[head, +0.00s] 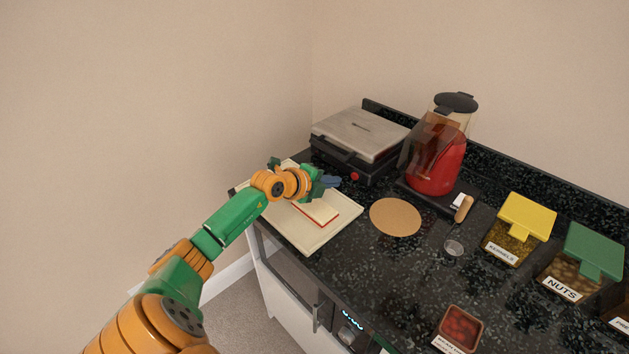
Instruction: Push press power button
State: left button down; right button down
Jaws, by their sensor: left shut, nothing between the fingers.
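A grey-lidded press (357,137) with a dark base stands in the back left corner of the counter, its lid down. A round red button (355,176) shows on the front of its base. My left gripper (335,182) is shut and empty. In the picture its fingertips are just left of and slightly below the red button, with a small gap between them. Whether it is at the button's height or distance I cannot tell. My right gripper is not in view.
A cream board (325,229) with a red-edged item lies under my left gripper. A round cork mat (395,217), a red machine (435,160), a yellow-lidded kernels box (525,217), a green-lidded nuts box (594,250) and a small red-filled container (461,326) are to the right.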

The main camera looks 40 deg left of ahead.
pick_arm(q)
jog(key=s, duration=0.1)
jog(key=s+a+r, duration=0.1)
jog(key=shift+s, duration=0.3)
jog(key=shift+s+a+r, duration=0.2)
jog(key=shift+s+r, duration=0.15)
jog(key=shift+s, duration=0.25)
jog(key=shift+s+d+r, duration=0.2)
jog(key=shift+s+r, duration=0.35)
jog(key=shift+s, duration=0.15)
jog(key=shift+w+a+f, duration=0.1)
jog(key=shift+w, duration=0.05)
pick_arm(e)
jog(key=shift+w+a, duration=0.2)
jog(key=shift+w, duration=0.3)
pick_arm(q)
jog(key=shift+f, duration=0.1)
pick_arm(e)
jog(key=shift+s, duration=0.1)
